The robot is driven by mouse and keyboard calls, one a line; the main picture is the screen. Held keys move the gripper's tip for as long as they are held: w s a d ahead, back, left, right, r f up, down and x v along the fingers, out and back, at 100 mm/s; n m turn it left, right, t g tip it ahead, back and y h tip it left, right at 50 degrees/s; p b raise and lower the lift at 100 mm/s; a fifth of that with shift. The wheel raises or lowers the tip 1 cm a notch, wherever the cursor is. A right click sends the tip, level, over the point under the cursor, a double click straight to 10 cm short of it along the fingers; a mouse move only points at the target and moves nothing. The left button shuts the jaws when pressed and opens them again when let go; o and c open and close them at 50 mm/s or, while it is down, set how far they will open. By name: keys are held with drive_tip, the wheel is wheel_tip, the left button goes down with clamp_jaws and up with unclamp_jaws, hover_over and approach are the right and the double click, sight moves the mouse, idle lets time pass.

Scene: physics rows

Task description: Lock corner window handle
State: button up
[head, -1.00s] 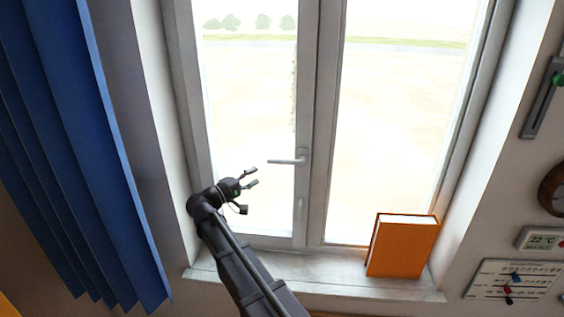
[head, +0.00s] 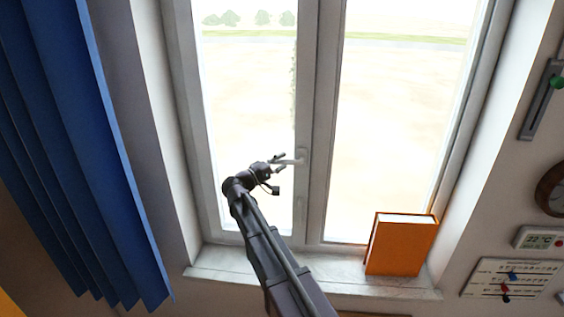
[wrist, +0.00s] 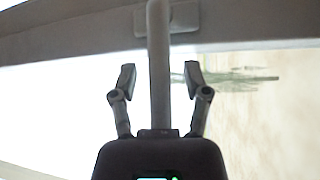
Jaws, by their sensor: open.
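The window handle (head: 298,161) is a light grey lever on the middle frame of the window. Its lever points left, about level. In the wrist view the handle lever (wrist: 159,60) runs down from its base plate, between the two fingers. My gripper (head: 281,162) is at the free end of the lever in the head view. It also shows in the wrist view (wrist: 160,80), open, with one finger on each side of the lever and a visible gap on both sides.
An orange book (head: 402,245) stands upright on the right of the window sill (head: 340,277). A blue curtain (head: 70,150) hangs at the left. A thermometer display (head: 540,238) and a board (head: 510,278) are on the right wall. The sill's left part is bare.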

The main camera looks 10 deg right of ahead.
clamp_jaws()
drive_tip(key=shift+d+f, duration=0.1)
drive_tip(key=shift+d, duration=0.05)
idle(0.4)
